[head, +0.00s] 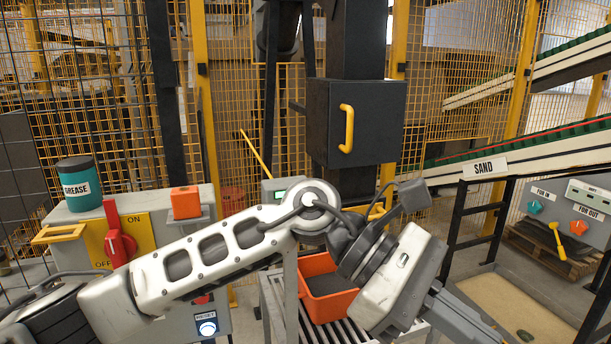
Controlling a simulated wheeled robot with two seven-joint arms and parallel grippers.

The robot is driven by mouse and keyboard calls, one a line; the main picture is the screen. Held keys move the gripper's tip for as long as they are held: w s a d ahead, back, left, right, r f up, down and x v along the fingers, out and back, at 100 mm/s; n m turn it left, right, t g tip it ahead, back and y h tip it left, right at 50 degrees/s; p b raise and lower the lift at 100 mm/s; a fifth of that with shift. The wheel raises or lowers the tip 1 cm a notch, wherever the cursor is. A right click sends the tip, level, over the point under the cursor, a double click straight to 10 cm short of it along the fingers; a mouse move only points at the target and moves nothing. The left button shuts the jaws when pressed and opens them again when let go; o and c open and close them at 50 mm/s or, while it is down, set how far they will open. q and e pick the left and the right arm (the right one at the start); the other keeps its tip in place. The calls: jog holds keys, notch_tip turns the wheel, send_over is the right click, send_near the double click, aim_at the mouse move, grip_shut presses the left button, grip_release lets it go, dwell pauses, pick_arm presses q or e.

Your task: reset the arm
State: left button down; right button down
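A white arm with dark joints, which I take as my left arm, comes in from the lower left and bends at a round joint near the middle. Its end, my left gripper (462,314), points down to the lower right; its fingertips are not clear, so I cannot tell whether it is open or shut. I see nothing held in it. A round button with a lit blue-white ring (207,328), labelled RESET, is low on the grey control cabinet (160,213), below and behind the arm. The gripper is far to its right. My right gripper is not in view.
The cabinet carries a teal GREASE tin (80,186), a red ON/OFF lever (119,240) and an orange block (186,203). An orange crate (322,291) stands on rollers behind the arm. A dark box with a yellow handle (346,129) hangs above. A SAND conveyor (484,168) is right.

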pick_arm(q)
jog(key=w+a+r+n+t+h, duration=0.1)
jog(key=w+a+n+t+h, duration=0.2)
jog(key=n+h, duration=0.55)
jog(key=w+r+n+t+h, duration=0.1)
jog(key=w+n+t+h, duration=0.35)
jog(key=n, duration=0.65)
jog(key=w+a+f+n+t+y, duration=0.35)
jog(key=a+f+n+t, duration=0.35)
jog(key=n, duration=0.5)
jog(key=w+a+f+n+t+y, duration=0.25)
jog(key=f+n+t+y, duration=0.3)
jog(key=n+t, duration=0.5)
jog(key=s+a+f+n+g+y, duration=0.1)
jog(key=s+a+f+n+y, duration=0.1)
jog(key=a+f+n+y, duration=0.45)
jog(key=s+a+f+n+g+y, duration=0.15)
jog(key=a+f+n, duration=0.35)
jog(key=f, duration=0.5)
jog(key=s+a+f+n+g+y, duration=0.2)
jog(key=s+a+f+n, duration=0.1)
jog(key=s+f, duration=0.3)
jog(key=s+a+f+n+g+y, duration=0.2)
jog(key=s+a+f+n+g, duration=0.1)
jog(key=s+f, duration=0.4)
jog(key=shift+s+a+n, duration=0.25)
jog(key=shift+a+n, duration=0.25)
jog(key=shift+n, duration=0.05)
